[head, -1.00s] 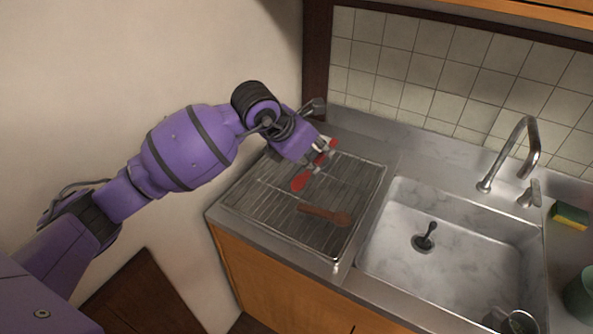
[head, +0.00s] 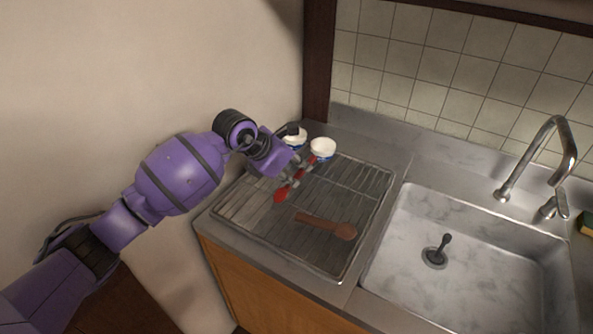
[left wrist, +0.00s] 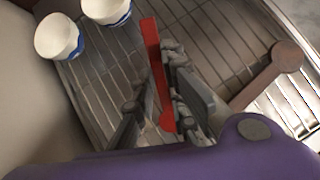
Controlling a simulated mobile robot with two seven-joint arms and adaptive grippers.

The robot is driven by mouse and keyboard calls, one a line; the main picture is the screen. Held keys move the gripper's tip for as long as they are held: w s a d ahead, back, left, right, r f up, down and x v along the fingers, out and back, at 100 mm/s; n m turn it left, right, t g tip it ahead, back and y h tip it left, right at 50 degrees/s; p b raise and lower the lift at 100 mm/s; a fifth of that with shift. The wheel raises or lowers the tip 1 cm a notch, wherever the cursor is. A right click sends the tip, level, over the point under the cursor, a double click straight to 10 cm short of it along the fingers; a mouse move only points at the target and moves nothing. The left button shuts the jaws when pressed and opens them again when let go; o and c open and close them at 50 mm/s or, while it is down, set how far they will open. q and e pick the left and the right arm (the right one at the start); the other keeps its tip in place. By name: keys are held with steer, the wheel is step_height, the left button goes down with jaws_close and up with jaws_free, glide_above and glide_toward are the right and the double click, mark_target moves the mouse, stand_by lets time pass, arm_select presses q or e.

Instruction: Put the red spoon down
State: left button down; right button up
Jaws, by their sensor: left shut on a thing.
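The red spoon (head: 281,194) is in my left gripper (head: 291,177), over the left part of the wire drying rack (head: 345,256). In the left wrist view the red spoon (left wrist: 153,65) stands between the fingers of my left gripper (left wrist: 165,108), which is shut on it. I cannot tell whether the spoon touches the rack wires. My right gripper is in neither view.
A brown wooden spoon (head: 318,221) lies on the rack's front part. Two white and blue cups (head: 323,148) (head: 297,135) stand at the rack's back. The sink (head: 480,250) and faucet (head: 551,150) are to the right. A wall borders the left.

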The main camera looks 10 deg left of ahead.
arm_select(q)
steer(key=shift+r, duration=0.25)
steer(key=shift+f, duration=0.35)
steer(key=c, duration=1.8)
jaws_free()
steer(key=shift+r, duration=0.1)
steer(key=shift+o, duration=0.2)
